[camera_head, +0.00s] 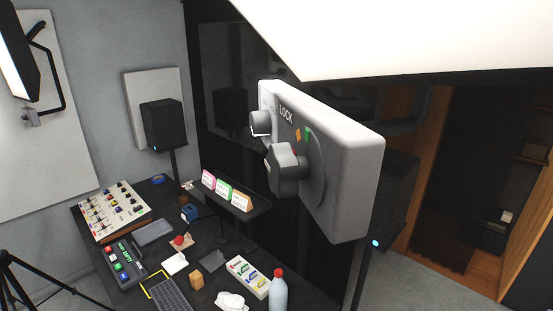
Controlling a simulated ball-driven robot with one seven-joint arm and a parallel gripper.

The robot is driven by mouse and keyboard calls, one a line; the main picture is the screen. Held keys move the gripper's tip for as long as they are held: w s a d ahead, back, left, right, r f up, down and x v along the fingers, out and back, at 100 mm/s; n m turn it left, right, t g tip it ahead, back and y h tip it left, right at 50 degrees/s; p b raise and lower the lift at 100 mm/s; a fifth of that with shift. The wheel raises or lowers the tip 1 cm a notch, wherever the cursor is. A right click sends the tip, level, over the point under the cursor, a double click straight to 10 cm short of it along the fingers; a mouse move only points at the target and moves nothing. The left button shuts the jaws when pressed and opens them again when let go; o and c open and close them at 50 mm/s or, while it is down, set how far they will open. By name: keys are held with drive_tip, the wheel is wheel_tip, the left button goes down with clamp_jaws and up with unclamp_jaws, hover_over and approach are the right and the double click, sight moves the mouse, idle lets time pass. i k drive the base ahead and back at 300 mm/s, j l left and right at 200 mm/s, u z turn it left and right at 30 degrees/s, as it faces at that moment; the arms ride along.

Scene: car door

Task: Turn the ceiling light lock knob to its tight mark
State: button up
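A pale grey lock box (350,155) labelled LOCK hangs just under the bright white ceiling light panel (400,35), right of the picture's middle. A grey lock knob (286,170) stands out from its front face on a round plate. A green mark (307,136) and an orange mark (298,134) are on the face above the knob, with a small bit of red close to the knob. I cannot tell exactly where the knob points. A smaller round knob (261,123) sits on the same face, further left. My gripper is not in view, and nothing is seen touching the knob.
Below is a dark desk (215,265) with a mixer (110,209), a switcher (124,262), a bottle (278,292) and small cards on a shelf (250,212). A black speaker (163,125) and a lit panel (18,50) stand left. Open air lies left of the box.

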sight(285, 171)
drive_tip(key=i+j, duration=0.1)
drive_tip(key=j, duration=0.35)
drive_tip(key=i+j+u, duration=0.1)
drive_tip(key=j, duration=0.4)
drive_tip(key=i+j, duration=0.1)
drive_tip(key=j, duration=0.35)
drive_tip(key=k+u, duration=0.05)
